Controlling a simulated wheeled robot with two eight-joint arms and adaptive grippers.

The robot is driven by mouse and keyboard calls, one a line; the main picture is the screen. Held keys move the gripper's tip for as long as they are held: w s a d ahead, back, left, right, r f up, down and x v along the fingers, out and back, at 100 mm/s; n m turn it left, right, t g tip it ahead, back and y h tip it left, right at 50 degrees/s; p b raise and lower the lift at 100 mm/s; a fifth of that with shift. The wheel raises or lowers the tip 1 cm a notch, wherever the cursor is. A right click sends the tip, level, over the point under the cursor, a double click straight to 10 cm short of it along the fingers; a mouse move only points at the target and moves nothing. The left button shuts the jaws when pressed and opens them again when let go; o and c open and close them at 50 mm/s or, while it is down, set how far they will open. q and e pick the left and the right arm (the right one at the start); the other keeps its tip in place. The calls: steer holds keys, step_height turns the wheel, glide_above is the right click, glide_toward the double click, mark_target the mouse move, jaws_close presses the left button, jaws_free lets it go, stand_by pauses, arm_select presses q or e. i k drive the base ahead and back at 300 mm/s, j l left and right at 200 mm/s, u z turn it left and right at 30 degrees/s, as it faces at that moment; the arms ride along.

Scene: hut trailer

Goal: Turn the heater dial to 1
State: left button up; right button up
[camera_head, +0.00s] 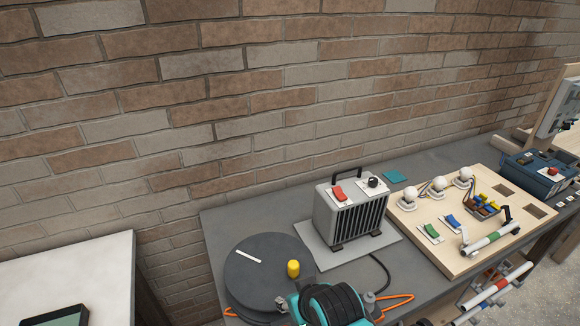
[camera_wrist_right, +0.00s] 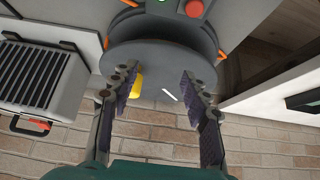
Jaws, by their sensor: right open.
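The grey heater (camera_head: 340,222) stands on a flat grey plate on the workbench in the head view. Its small dark dial (camera_head: 374,182) sits on a white plate on top, right of a red switch (camera_head: 339,192). The dial's setting is too small to read. The heater (camera_wrist_right: 38,78) also shows at the left of the right wrist view; I cannot make out the dial there. My right gripper (camera_wrist_right: 158,82) is open and empty above the dark round disc, beside the heater and apart from it. My left gripper is in neither view.
The round disc (camera_head: 250,285) carries a yellow cylinder (camera_head: 293,268) and a white strip. A wooden board (camera_head: 470,255) with bulbs and switches lies right of the heater. A blue box (camera_head: 535,178) stands beyond. The brick wall rises behind the bench.

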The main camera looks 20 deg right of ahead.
mark_target(372, 182)
steer(key=k+l+z, duration=0.15)
steer(key=l+z, duration=0.35)
steer(key=k+l+z, duration=0.1)
steer(key=l+z, duration=0.25)
steer(key=z, duration=0.15)
